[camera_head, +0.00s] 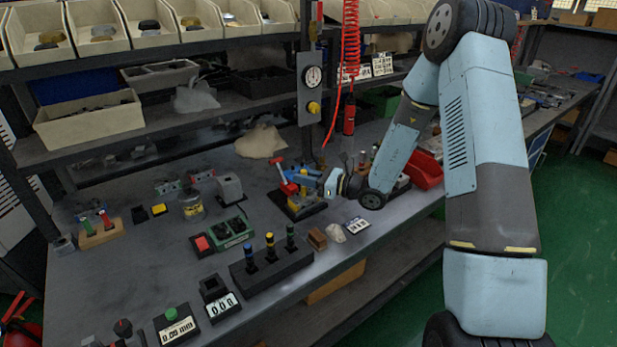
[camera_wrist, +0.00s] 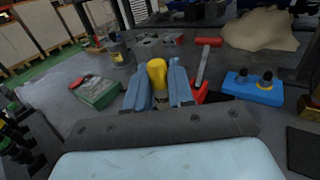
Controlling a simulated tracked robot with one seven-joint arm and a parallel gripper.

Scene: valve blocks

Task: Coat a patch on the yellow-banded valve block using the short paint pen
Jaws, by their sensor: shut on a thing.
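My gripper (camera_wrist: 160,85) is shut on a yellow, rounded thing (camera_wrist: 157,73), whose top shows between the blue fingers in the wrist view. I cannot tell whether this is the short paint pen or part of a fixture. A red T-handle (camera_wrist: 204,68) stands just right of the fingers in the wrist view. A dark rack (camera_head: 271,266) holds three upright black pieces with blue, yellow (camera_head: 270,240) and green tops.
A blue block with two dark knobs (camera_wrist: 253,90) is right of the gripper in the wrist view. A green box (camera_wrist: 97,93) is on the left. A wooden holder with red and green sticks (camera_head: 101,235) stands at the left. Shelves with bins line the back.

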